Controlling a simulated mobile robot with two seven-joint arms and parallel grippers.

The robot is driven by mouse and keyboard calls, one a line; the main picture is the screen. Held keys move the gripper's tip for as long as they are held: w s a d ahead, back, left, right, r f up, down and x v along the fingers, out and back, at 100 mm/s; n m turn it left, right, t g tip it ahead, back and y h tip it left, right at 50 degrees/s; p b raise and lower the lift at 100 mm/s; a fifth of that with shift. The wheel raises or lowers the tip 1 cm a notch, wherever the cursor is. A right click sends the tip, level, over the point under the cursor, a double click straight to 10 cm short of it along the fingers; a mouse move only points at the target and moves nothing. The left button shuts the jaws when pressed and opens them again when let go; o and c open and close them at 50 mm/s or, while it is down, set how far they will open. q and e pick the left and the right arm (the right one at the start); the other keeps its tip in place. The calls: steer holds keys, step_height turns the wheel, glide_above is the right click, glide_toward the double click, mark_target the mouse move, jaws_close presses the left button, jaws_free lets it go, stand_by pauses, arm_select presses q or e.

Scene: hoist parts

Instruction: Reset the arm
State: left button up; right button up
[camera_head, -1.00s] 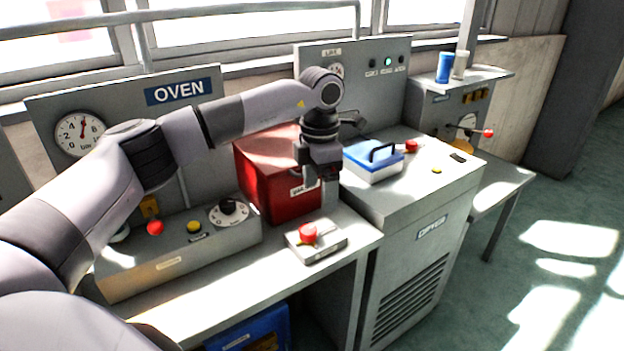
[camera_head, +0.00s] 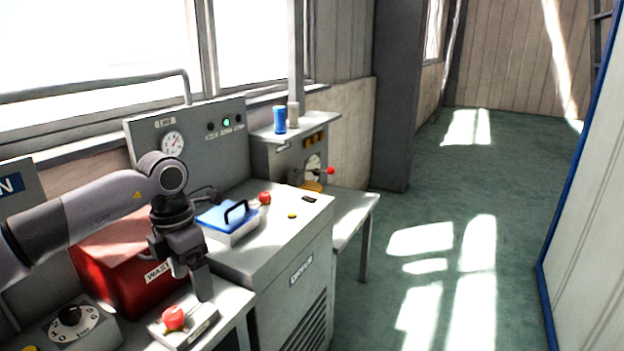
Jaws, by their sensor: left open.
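My left arm comes in from the left edge of the head view. My left gripper (camera_head: 188,272) points down, open, with nothing seen between its fingers. It hangs in front of the red waste box (camera_head: 110,262) and above the small grey box with a red button (camera_head: 174,318). The blue-lidded white box (camera_head: 228,222) with a black handle is just to its right on the dryer top. My right gripper is out of the picture.
The dryer cabinet (camera_head: 275,262) stands right of the bench. Behind it are a panel with a gauge (camera_head: 172,144) and a shelf unit holding a blue cup (camera_head: 280,120). A dial (camera_head: 70,316) shows lower left. Open green floor (camera_head: 420,290) lies right, bounded by a blue-edged white wall (camera_head: 590,240).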

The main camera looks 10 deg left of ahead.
arm_select(q)
steer(key=s+d+f+g+h, duration=0.1)
steer(key=s+d+f+h, duration=0.25)
steer(key=d, duration=0.45)
steer(key=s+d+f+g+h, duration=0.1)
steer(key=s+d+f+h, duration=0.25)
steer(key=d, duration=0.55)
steer(key=s+d+r+n+t+h, duration=0.3)
steer(key=d+r+n+t+h, duration=0.15)
steer(key=d+n+h, duration=0.65)
steer(key=a+f+n+t+y, duration=1)
steer(key=a+n+t, duration=0.3)
steer(key=n, duration=0.7)
steer(key=s+a+f+n+g+y, duration=0.2)
steer(key=s+a+f+n+y, duration=0.1)
steer(key=s+a+f+n, duration=0.1)
steer(key=s+a+f+n+g+y, duration=0.3)
steer(key=s+a+f+n, duration=0.1)
steer(key=s+f, duration=0.5)
step_height(320, 180, down, 2)
steer(key=shift+s+a+f+n, duration=0.15)
steer(key=shift+s+a+n, duration=0.15)
steer(key=shift+n, duration=0.6)
